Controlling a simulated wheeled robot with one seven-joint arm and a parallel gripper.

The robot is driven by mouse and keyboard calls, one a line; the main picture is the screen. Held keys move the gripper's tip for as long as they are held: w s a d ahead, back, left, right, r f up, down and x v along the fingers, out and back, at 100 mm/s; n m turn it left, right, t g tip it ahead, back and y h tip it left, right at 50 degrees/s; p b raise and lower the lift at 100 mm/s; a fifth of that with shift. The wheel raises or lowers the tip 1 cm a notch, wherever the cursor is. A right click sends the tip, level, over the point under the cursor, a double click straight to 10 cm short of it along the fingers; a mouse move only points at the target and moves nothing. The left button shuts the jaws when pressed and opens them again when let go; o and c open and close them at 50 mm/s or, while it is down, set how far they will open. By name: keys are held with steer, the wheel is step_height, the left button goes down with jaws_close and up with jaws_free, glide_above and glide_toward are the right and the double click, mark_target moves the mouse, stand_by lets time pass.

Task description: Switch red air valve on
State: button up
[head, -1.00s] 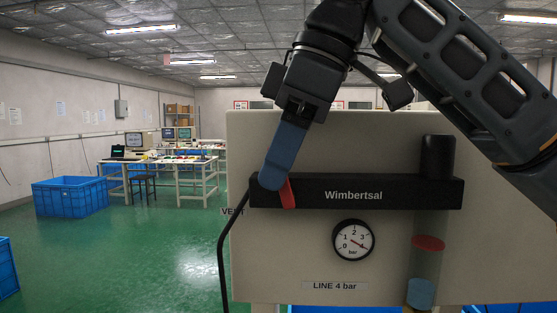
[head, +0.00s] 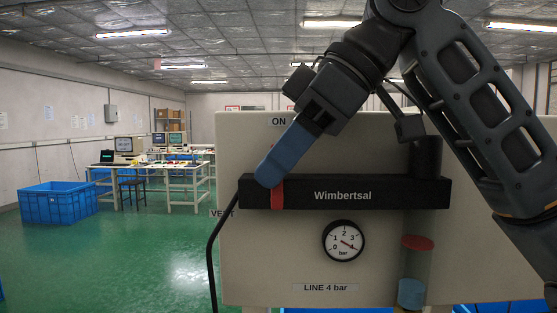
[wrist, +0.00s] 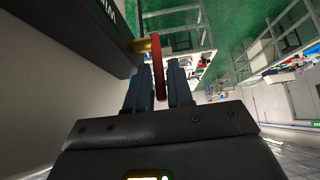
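The red valve lever (head: 277,197) stands about upright across the left end of the black Wimbertsal bar (head: 400,193). A bit of red shows above my blue fingers, below the ON label (head: 279,122); the fingers hide the middle of the lever. My gripper (head: 268,172) slants down-left in front of it. In the wrist view, the lever (wrist: 158,68) on its brass stem (wrist: 143,45) lies between my two fingers (wrist: 160,85). It is close to the left finger, with a gap to the right one. The gripper is open around it.
The bar is on a pale panel (head: 258,265) with a round gauge (head: 344,241), its needle near 4, and a LINE 4 bar label. A black hose (head: 212,255) hangs at the left, by the partly hidden VENT label (head: 222,213). A clear cylinder (head: 416,264) stands at the right.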

steer(key=b+v, duration=0.1)
steer(key=v, duration=0.6)
steer(key=shift+d+r, duration=0.25)
steer(key=shift+r, duration=0.1)
steer(key=shift+s, duration=0.1)
